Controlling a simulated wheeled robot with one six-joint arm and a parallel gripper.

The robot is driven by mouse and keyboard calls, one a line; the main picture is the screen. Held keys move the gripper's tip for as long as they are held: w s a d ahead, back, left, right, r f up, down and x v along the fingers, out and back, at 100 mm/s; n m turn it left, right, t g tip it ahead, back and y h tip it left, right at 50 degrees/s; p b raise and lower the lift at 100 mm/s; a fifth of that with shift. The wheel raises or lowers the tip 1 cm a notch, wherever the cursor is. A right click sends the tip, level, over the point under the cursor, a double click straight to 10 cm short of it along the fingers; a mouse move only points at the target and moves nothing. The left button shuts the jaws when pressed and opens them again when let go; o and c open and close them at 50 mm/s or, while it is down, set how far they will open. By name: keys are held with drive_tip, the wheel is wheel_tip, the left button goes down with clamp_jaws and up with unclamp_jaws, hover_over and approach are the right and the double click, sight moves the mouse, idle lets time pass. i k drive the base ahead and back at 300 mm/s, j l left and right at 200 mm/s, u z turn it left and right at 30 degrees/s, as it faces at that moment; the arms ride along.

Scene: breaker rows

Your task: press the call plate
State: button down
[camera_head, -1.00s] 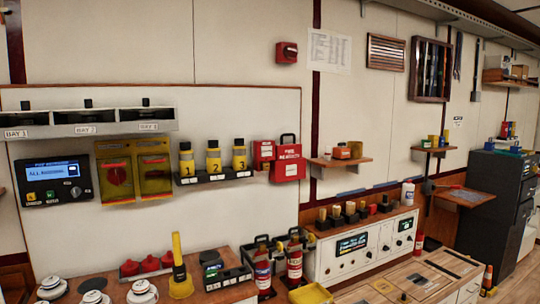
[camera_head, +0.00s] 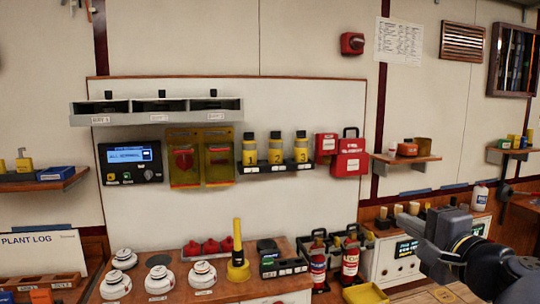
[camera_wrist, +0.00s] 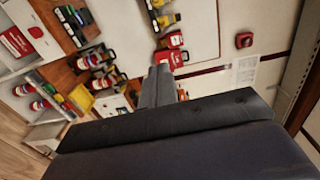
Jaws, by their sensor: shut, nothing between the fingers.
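No part carries a readable call plate label, so I cannot tell which one it is. A small red wall unit with a dark front (camera_head: 352,43) is high on the wall; it also shows in the wrist view (camera_wrist: 244,40). A small red box (camera_head: 326,145) and a larger red case with a handle (camera_head: 349,160) are at the board's right side. Two yellow-framed covers (camera_head: 202,158) hang on the board, with red showing behind the left one. My gripper (camera_head: 402,220) is at the lower right, shut and empty, apart from all these. It also shows in the wrist view (camera_wrist: 162,72).
A bench (camera_head: 220,285) holds white domed detectors (camera_head: 159,280), a yellow torch (camera_head: 238,265) and red items. Red extinguishers (camera_head: 350,262) stand right of it. Small shelves (camera_head: 412,158) jut from the wall, and a bay rack (camera_head: 155,110) tops the board. The air before the board is clear.

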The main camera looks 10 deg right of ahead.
sight(327, 143)
drive_tip(key=i+l, duration=0.3)
drive_tip(key=i, duration=0.25)
drive_tip(key=i+l+u, duration=0.1)
drive_tip(key=i+l, duration=0.25)
drive_tip(key=i, duration=0.25)
drive_tip(key=i+l, duration=0.35)
drive_tip(key=i, duration=0.2)
